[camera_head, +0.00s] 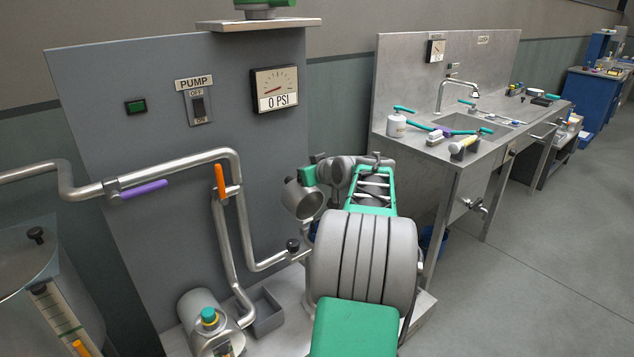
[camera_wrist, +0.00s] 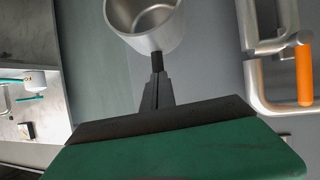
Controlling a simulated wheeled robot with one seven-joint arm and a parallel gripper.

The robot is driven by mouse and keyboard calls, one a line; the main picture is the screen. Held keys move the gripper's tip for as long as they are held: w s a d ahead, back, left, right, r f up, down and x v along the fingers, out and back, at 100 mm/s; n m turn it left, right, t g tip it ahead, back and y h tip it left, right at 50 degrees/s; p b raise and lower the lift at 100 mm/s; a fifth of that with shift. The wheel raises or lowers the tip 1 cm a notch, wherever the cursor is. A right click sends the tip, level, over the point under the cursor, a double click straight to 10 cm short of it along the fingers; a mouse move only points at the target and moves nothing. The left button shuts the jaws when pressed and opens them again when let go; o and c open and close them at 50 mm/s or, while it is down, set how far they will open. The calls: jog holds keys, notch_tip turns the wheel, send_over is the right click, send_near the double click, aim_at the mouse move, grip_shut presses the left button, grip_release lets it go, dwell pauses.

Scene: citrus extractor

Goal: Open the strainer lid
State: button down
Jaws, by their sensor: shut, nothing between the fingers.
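The strainer, as best I can tell, is the grey metal cup (camera_head: 303,203) in front of the pump panel. It also shows in the wrist view (camera_wrist: 168,36), at the top, with its round mouth facing me and its inside visible. I cannot make out a separate lid. My gripper (camera_wrist: 157,72) is shut and empty. Its dark fingertips point at the cup's near wall, and I cannot tell whether they touch it.
A bent pipe with a purple handle (camera_head: 143,190) and an orange handle (camera_head: 220,182) runs left of the cup. A black knob (camera_head: 293,245) sits below it. The gauge (camera_head: 275,88) reads 0 PSI.

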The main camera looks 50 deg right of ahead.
aim_at(296, 180)
jog(key=w+p, duration=0.1)
jog(key=w+g+p, duration=0.2)
jog(key=shift+w+d+r, duration=0.1)
jog(key=shift+d+r, duration=0.1)
jog(key=shift+d, duration=0.05)
jog(key=shift+w+d+f+g+y+p, duration=0.1)
jog(key=shift+w+f+g+y+p, duration=0.3)
jog(key=shift+w+p, duration=0.45)
jog(key=shift+f, duration=0.1)
